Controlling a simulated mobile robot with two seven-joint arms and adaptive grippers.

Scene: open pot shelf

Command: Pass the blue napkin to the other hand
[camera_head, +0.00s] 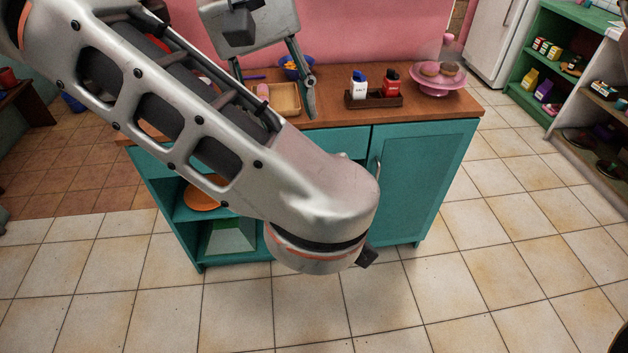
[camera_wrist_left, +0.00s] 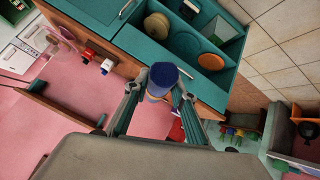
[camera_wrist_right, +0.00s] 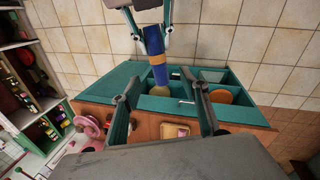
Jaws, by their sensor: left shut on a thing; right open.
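The blue napkin is a roll with an orange band. It shows in the right wrist view (camera_wrist_right: 153,42) and end-on in the left wrist view (camera_wrist_left: 163,74). My left gripper (camera_wrist_left: 161,88) is shut on it. In the right wrist view my left gripper (camera_wrist_right: 151,30) holds it near its upper end. My right gripper (camera_wrist_right: 160,77) is open and empty. The napkin's lower end appears between its fingertips there, but I cannot tell the depth gap. In the head view my right gripper (camera_head: 275,95) hangs over the counter; my left arm hides the napkin.
The wooden counter (camera_head: 432,110) holds a tray (camera_head: 286,99), a shaker caddy (camera_head: 372,100), a blue bowl (camera_head: 297,67) and a pink cake stand (camera_head: 436,88). Open teal shelves below hold dishes, including an orange plate (camera_head: 202,195). The tiled floor in front is clear.

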